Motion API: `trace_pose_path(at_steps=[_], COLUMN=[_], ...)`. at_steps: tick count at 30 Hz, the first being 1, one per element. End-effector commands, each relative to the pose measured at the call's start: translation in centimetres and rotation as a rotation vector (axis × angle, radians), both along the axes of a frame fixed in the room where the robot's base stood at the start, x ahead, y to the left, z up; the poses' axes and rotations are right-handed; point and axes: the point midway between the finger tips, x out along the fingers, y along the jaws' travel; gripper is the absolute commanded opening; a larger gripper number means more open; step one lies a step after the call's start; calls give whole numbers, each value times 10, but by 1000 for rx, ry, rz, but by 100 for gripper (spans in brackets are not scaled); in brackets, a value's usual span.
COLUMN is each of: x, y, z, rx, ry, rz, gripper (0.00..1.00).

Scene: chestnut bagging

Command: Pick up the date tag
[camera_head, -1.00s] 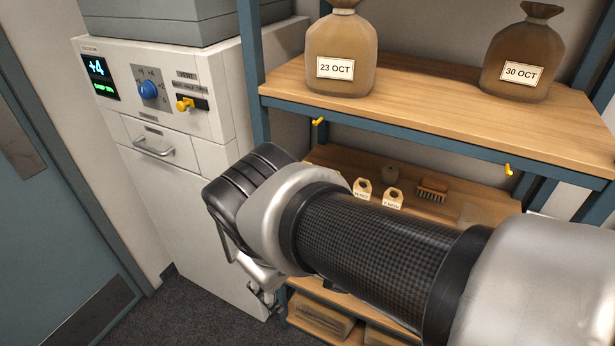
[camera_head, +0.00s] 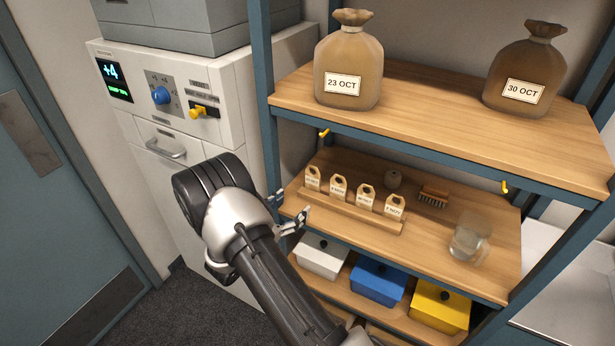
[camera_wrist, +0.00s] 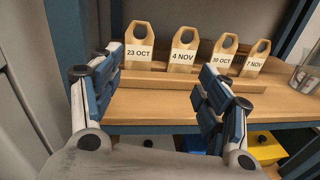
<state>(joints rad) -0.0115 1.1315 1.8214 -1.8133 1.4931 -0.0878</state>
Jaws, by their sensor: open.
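Several wooden date tags with holes stand in a row in a wooden rack (camera_head: 352,212) on the middle shelf. In the wrist view they read, left to right, 23 OCT (camera_wrist: 138,52), 4 NOV (camera_wrist: 183,56), 30 OCT (camera_wrist: 221,60) and 7 NOV (camera_wrist: 254,64). My gripper (camera_head: 290,212) is at the left front edge of that shelf, in front of the rack. It is open and empty, with its fingers apart in the wrist view (camera_wrist: 160,85). The 23 OCT and 4 NOV tags show between and beyond the fingertips, not touched.
The upper shelf (camera_head: 430,110) holds a 23 OCT sack (camera_head: 348,62) and a 30 OCT sack (camera_head: 526,70). A brush (camera_head: 434,196) and a glass jar (camera_head: 468,238) are right of the rack. White (camera_head: 320,258), blue (camera_head: 378,282) and yellow (camera_head: 440,306) bins sit below. A white machine (camera_head: 170,110) stands left.

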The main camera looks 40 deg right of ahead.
Motion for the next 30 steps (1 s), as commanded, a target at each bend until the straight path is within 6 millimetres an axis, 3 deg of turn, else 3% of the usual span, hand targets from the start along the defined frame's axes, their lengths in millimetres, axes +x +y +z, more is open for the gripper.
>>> trace_pose_path(at_steps=[3, 7, 11, 21, 30], x=[10, 16, 23, 50, 61], y=[6, 7, -10, -77, -101], z=[-28, -42, -44, -44, -44], rx=[-42, -59, -62, -62, -60], ry=[55, 77, 79, 79, 80], rz=[83, 125, 128, 127, 129], gripper=[70, 70, 70, 70, 70])
